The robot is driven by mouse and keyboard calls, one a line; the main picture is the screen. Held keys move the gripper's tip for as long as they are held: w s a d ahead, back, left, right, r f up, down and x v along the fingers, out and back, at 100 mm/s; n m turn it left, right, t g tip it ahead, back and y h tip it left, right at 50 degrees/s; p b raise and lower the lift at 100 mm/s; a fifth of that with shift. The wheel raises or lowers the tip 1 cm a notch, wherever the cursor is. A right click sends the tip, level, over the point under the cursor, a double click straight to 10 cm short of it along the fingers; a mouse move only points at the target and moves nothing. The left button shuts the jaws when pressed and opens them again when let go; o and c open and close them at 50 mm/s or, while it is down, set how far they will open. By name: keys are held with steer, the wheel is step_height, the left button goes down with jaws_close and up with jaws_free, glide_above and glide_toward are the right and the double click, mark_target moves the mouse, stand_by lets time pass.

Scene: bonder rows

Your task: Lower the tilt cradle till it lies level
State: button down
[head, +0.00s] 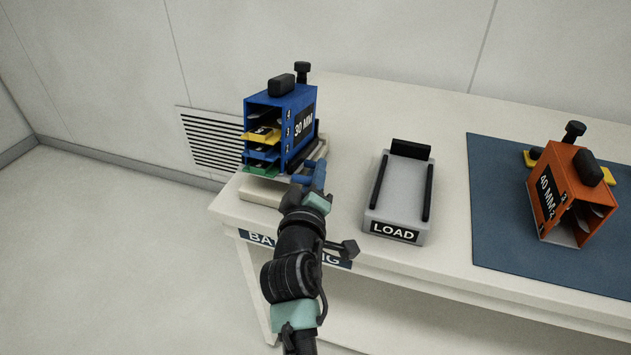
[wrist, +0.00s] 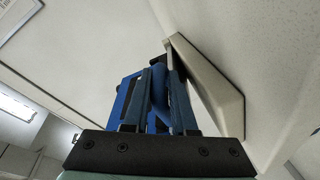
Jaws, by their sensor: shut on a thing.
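The tilt cradle (head: 259,193) is a low beige unit at the left end of the bench, under and beside a blue magazine marked 30 MM (head: 304,124). The magazine stands about upright; I cannot tell the cradle's exact angle. Its beige body (wrist: 218,85) also shows on the right in the wrist view. My gripper (head: 318,166) is at the cradle's near right side. In the wrist view its fingers (wrist: 158,100) are shut on a blue bar (wrist: 157,84). My gripper hides part of the cradle and where the bar joins it.
A grey LOAD stand (head: 399,190) with black rails is just right of my gripper, empty. The bench's front edge runs below my arm. A wall vent (head: 211,140) is behind left.

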steer(key=shift+s+d+f+t+h+b, duration=0.1)
steer(key=shift+d+f+t+h+b, duration=0.25)
steer(key=shift+b, duration=0.6)
steer(key=shift+f+t+y+b, duration=0.1)
steer(key=shift+f+t+b, duration=0.15)
steer(key=shift+f+b, duration=0.5)
steer(key=shift+r, duration=0.3)
steer(key=c, duration=0.8)
jaws_free()
steer(key=shift+f, duration=0.15)
steer(key=shift+a, duration=0.1)
